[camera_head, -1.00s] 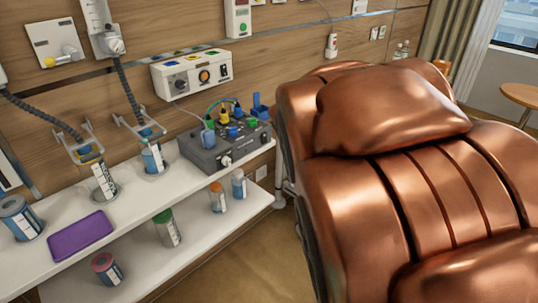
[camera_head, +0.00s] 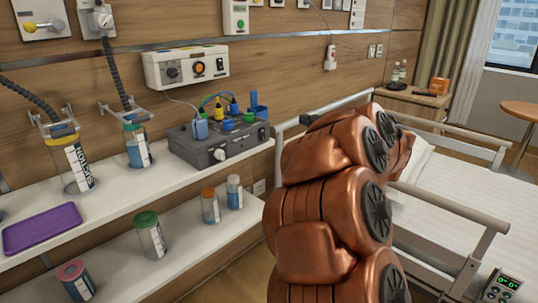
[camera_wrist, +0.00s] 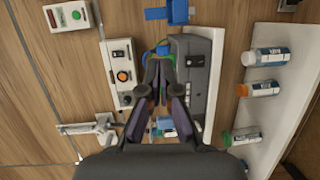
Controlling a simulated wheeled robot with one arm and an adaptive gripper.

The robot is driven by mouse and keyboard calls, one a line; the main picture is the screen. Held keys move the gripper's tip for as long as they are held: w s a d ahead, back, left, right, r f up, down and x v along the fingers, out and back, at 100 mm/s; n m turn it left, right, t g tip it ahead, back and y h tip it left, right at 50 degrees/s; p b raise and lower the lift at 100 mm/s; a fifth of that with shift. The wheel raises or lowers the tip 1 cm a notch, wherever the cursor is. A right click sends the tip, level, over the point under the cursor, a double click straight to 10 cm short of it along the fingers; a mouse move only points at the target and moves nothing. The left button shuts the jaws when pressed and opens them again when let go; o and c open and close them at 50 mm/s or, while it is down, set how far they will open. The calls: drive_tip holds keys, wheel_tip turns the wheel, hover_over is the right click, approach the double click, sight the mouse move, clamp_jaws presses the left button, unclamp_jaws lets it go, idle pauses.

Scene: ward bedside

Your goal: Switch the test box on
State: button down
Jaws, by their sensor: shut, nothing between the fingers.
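The test box appears to be the grey box (camera_head: 215,150) on the upper shelf, with coloured plugs, cables and small blue holders on top. A light round knob (camera_head: 219,155) sits on its front face. In the wrist view the grey box (camera_wrist: 188,85) lies just right of my gripper (camera_wrist: 161,64). My gripper is shut and empty, with its fingers partly covering the box's top and cables. I cannot tell whether they touch it. My gripper is not visible in the head view. The switch setting cannot be read.
A white wall unit (camera_head: 186,66) with a black knob and orange button hangs above the box. A purple tray (camera_head: 42,228) and jars stand left on the shelf. Capped bottles (camera_head: 210,205) stand on the lower shelf. A railed bed (camera_head: 480,200) is at right.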

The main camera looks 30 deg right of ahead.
sight(263, 138)
wheel_tip(263, 138, down, 7)
drive_tip(key=s+a+n+y+b, duration=0.2)
drive_tip(key=n+y, duration=0.1)
drive_tip(key=y, duration=0.1)
drive_tip(key=shift+s+a+f+g+y, duration=0.2)
drive_tip(key=shift+g+y, duration=0.1)
drive_tip(key=shift+g, duration=0.1)
drive_tip(key=b+x, duration=0.3)
drive_tip(key=x, duration=1.1)
drive_tip(key=shift+w+f+b, duration=0.25)
drive_tip(key=shift+f+b, duration=0.05)
drive_tip(key=shift+b, duration=0.5)
drive_tip(key=shift+r+t, duration=0.2)
drive_tip(key=shift+t, duration=0.1)
